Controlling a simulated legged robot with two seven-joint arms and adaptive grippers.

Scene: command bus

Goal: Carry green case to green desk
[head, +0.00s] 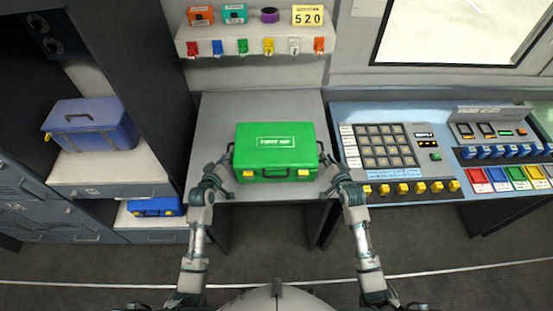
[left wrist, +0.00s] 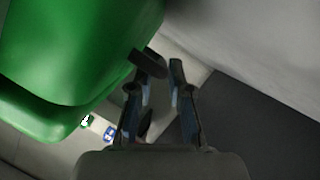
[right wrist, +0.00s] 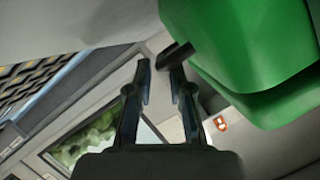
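The green case (head: 276,152) lies flat on the grey desk (head: 255,108), its label up, with yellow latches and black handles on its front and short ends. My left gripper (head: 222,168) is at the case's left end. In the left wrist view its fingers (left wrist: 160,75) stand apart, with the dark end handle (left wrist: 148,63) at their tips. My right gripper (head: 332,168) is at the right end. In the right wrist view its fingers (right wrist: 160,72) are apart, with the handle (right wrist: 177,54) by one fingertip. A green desk surface (head: 543,122) shows partly at the right edge.
A blue console (head: 440,182) with keypad and switches adjoins the grey desk on the right. A shelf (head: 250,46) with small items hangs behind. A blue case (head: 95,128) sits in the left cabinet, another blue box (head: 155,206) lower. Floor (head: 270,240) is open in front.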

